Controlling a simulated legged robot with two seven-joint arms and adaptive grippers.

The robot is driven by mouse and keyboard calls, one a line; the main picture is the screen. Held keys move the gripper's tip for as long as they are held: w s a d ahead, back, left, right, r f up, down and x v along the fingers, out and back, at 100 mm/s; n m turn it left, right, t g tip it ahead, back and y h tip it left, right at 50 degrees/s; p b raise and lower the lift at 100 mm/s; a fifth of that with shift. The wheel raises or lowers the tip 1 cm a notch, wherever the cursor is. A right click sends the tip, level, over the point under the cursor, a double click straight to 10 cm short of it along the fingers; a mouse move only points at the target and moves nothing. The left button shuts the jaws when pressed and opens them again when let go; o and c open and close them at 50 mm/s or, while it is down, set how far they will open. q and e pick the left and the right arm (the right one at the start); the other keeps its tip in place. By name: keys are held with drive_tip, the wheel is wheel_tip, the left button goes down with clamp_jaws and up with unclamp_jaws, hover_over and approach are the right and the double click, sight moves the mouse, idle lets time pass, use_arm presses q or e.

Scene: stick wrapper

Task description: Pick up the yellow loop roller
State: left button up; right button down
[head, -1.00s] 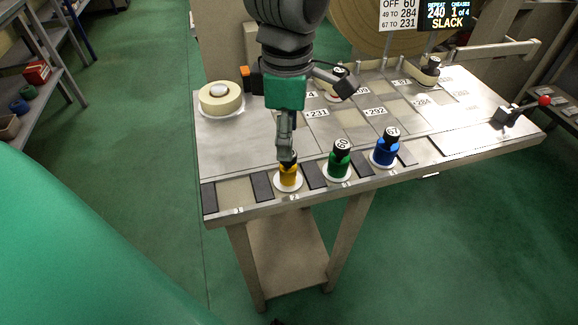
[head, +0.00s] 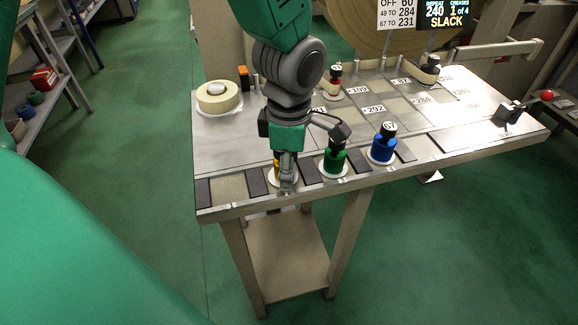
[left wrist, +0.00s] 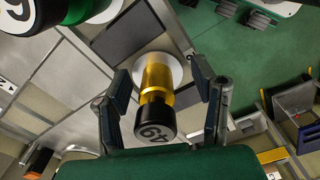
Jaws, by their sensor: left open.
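The yellow loop roller (left wrist: 158,80) has a black cap marked 49 and stands on a white disc at the table's front edge. In the head view the yellow roller (head: 276,168) is mostly hidden behind my left gripper (head: 287,186). In the left wrist view my left gripper (left wrist: 165,88) is open, with one finger on each side of the roller and gaps visible between them. My right gripper is not in view.
A green roller (head: 334,160) stands close to the right of my left gripper, and a blue roller (head: 382,148) is beyond it. A cream tape roll (head: 219,97) lies at the table's back left. Dark pads (head: 257,181) line the front edge.

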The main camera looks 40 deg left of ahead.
use_arm(q)
drive_tip(key=c, duration=0.6)
drive_tip(key=shift+a, duration=0.25)
clamp_jaws()
drive_tip(key=shift+a+f, duration=0.25)
drive_tip(key=shift+a, duration=0.45)
drive_tip(key=shift+s, duration=0.1)
drive_tip(key=shift+d+r, duration=0.15)
drive_tip(key=shift+d, duration=0.1)
